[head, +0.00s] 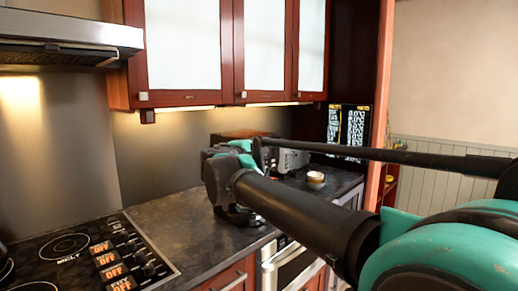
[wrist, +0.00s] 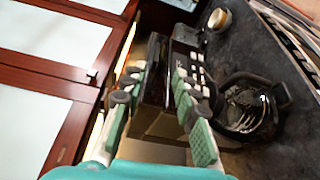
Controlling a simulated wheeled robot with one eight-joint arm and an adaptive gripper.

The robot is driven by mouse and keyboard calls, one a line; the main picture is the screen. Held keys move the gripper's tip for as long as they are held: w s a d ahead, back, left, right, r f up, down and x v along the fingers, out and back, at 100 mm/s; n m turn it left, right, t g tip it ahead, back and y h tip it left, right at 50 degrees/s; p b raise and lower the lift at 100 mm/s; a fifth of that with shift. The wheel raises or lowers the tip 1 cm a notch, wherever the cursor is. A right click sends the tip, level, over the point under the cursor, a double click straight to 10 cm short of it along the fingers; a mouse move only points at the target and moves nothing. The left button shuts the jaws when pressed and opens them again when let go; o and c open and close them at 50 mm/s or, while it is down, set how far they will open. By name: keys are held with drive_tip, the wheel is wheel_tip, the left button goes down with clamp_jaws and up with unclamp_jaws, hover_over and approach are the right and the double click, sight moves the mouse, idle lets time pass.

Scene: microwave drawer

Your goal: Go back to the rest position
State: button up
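My gripper (wrist: 160,80) shows in the wrist view with its two teal-padded fingers apart and nothing held between them. In the head view my arm reaches forward from the right over the counter. The wrist end hides much of the appliance, and the fingertips are not clear there.
A glass coffee pot (wrist: 250,108) stands on the dark counter (head: 165,222), close to the right finger in the wrist view. Wall cabinets (head: 185,45) hang above; a cooktop (head: 65,247) lies at left.

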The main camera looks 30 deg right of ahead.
idle(0.4)
wheel_tip(320, 180, down, 16)
drive_tip(key=s+m+g+y, duration=0.3)
drive_tip(key=m, duration=0.1)
drive_tip(key=s+a+f+m+g+y, duration=0.1)
drive_tip(key=s+a+f+m+y, duration=0.1)
drive_tip(key=f, duration=0.7)
drive_tip(key=s+a+f+m+g+y, duration=0.1)
drive_tip(key=s+a+f+y, duration=0.3)
drive_tip(key=a+f, duration=0.5)
drive_tip(key=s+a+f+m+g+y, duration=0.2)
drive_tip(key=s+a+f+y, duration=0.2)
drive_tip(key=f, duration=0.6)
drive_tip(key=s+a, duration=0.2)
drive_tip(key=s, duration=0.1)
drive_tip(key=shift+a+m+g, duration=0.15)
drive_tip(key=shift+m+g, duration=0.15)
